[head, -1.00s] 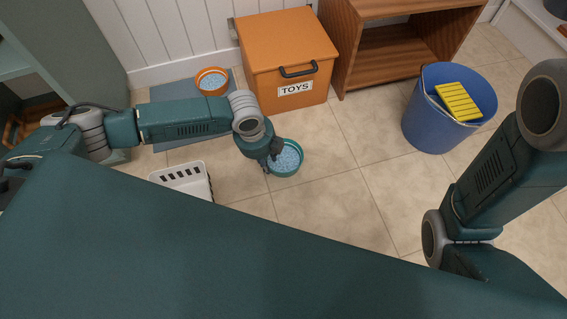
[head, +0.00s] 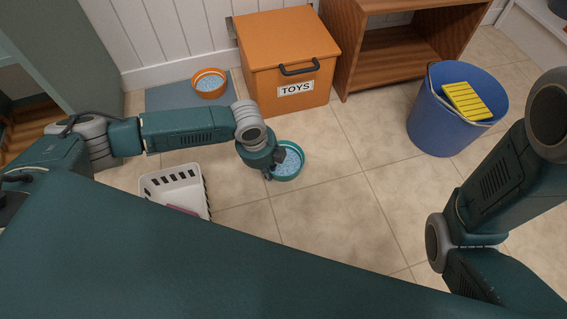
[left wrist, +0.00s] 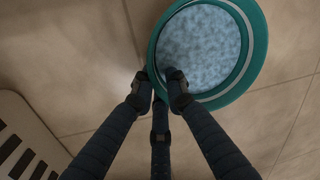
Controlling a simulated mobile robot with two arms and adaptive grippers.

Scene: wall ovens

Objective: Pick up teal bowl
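The teal bowl (head: 289,175), full of pale blue-grey pellets, sits upright on the tiled floor in front of the toy box. My left gripper (head: 275,170) is at the bowl's left edge, pointing down. In the left wrist view, the bowl (left wrist: 258,50) is at the top, and my left gripper's fingertips (left wrist: 160,86) are at its near rim. The right finger overlaps the bowl's inside and the left finger is just outside the rim. A small gap shows between these fingertips; whether they press on the rim is unclear. My right gripper is out of view.
An orange TOYS box (head: 262,85) stands behind the bowl. An orange bowl (head: 211,91) sits on a grey mat (head: 165,97). A white slotted basket (head: 160,186) is left of the bowl and a blue bucket (head: 440,130) far right. Floor right of the bowl is clear.

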